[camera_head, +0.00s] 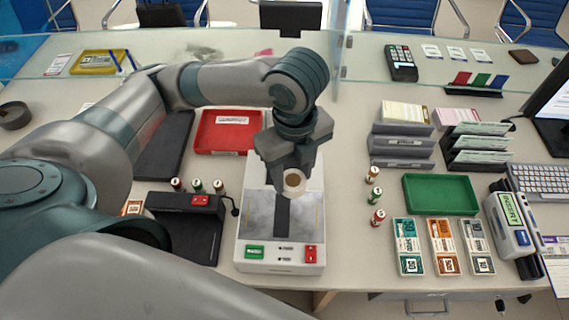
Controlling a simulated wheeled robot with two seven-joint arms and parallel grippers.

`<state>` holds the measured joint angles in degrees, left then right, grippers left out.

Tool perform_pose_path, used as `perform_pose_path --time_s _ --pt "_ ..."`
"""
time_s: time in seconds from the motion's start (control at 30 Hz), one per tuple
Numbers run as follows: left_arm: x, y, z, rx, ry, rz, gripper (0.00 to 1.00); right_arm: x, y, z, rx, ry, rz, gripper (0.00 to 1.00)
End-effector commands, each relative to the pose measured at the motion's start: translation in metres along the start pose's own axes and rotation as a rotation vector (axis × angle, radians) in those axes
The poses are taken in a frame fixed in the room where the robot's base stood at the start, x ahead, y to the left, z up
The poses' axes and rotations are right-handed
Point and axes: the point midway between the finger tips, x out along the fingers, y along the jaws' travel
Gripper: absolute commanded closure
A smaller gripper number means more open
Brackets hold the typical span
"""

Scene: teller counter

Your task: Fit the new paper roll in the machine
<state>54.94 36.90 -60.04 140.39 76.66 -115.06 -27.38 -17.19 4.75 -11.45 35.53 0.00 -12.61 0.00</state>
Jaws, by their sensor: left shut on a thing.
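My left gripper (292,178) reaches in from the left and points down over a white and grey machine (255,228). It is shut on a small cream paper roll (294,183), whose round end with a darker centre faces the camera. The roll is over the machine's dark middle strip; I cannot tell whether it touches the machine. The machine has a green label and a red button panel at its near end. My gripper and arm hide part of its far end. My right gripper is not in view.
A red tray (228,132) lies behind left of the machine, and a black device (187,222) stands at its left. Small rolls (378,217) stand to the right. Further right are a green tray (441,194), banknote bundles (409,246) and a white device marked INSERT (510,222).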

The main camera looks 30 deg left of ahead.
Motion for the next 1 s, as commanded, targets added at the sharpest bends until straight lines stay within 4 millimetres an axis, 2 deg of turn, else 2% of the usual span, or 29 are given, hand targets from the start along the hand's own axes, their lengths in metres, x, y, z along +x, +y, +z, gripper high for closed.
perform_pose_path --time_s 0.3,0.5,0.7,1.0 --pt "0.034 -0.019 0.055 -0.008 -0.002 0.005 0.80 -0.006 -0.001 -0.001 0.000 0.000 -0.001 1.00" --pt "0.052 -0.033 0.083 -0.004 0.000 0.002 0.80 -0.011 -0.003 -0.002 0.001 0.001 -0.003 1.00" --pt "0.060 -0.037 0.094 -0.002 -0.001 0.000 0.80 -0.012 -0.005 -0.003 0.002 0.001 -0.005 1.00" --pt "0.061 -0.037 0.094 -0.001 -0.001 0.000 0.80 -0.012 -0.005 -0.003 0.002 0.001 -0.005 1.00"
